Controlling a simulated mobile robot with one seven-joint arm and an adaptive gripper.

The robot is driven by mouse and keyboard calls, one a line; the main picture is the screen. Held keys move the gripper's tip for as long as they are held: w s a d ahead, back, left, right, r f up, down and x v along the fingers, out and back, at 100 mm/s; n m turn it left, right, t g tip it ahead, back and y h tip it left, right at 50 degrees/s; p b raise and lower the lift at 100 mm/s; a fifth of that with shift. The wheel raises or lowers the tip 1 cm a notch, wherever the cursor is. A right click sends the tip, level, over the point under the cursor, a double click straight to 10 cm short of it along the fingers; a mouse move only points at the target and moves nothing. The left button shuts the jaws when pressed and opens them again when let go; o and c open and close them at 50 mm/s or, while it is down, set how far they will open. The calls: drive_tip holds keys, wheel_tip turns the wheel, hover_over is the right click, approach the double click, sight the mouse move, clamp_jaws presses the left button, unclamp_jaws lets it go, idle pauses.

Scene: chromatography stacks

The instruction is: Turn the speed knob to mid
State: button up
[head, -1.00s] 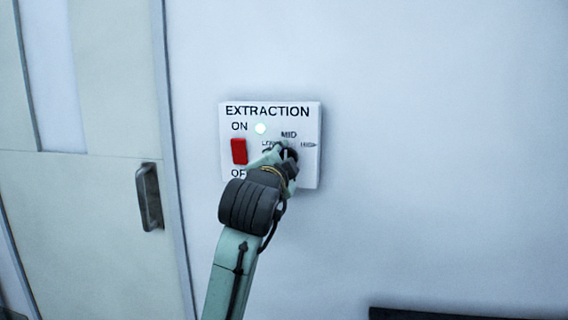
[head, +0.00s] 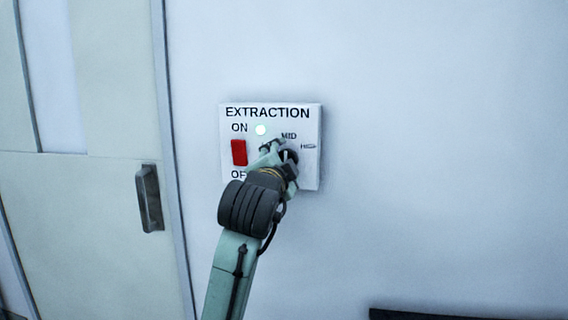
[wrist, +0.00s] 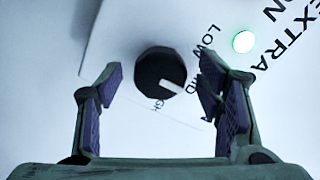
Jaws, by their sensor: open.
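The speed knob (wrist: 150,68) is round and black with a white pointer line, on the white panel marked EXTRACTION (head: 305,178). In the wrist view its line points toward the lower right, between the MID and HIGH marks. My gripper (wrist: 160,73) is open, its purple-padded fingers on either side of the knob with a gap on each side. In the head view my gripper (head: 277,150) is at the panel and partly covers the knob (head: 291,155) and the LOW mark. The right finger partly covers MID in the wrist view.
A red switch (head: 239,152) between ON and OFF sits left of the knob, with a lit greenish lamp (head: 261,130) above. A door with a dark handle (head: 150,197) is at left. The wall right of the panel is clear.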

drive_tip(key=s+a, duration=0.2)
drive_tip(key=s, duration=0.9)
drive_tip(key=shift+s+a, duration=0.15)
drive_tip(key=shift+s, duration=0.15)
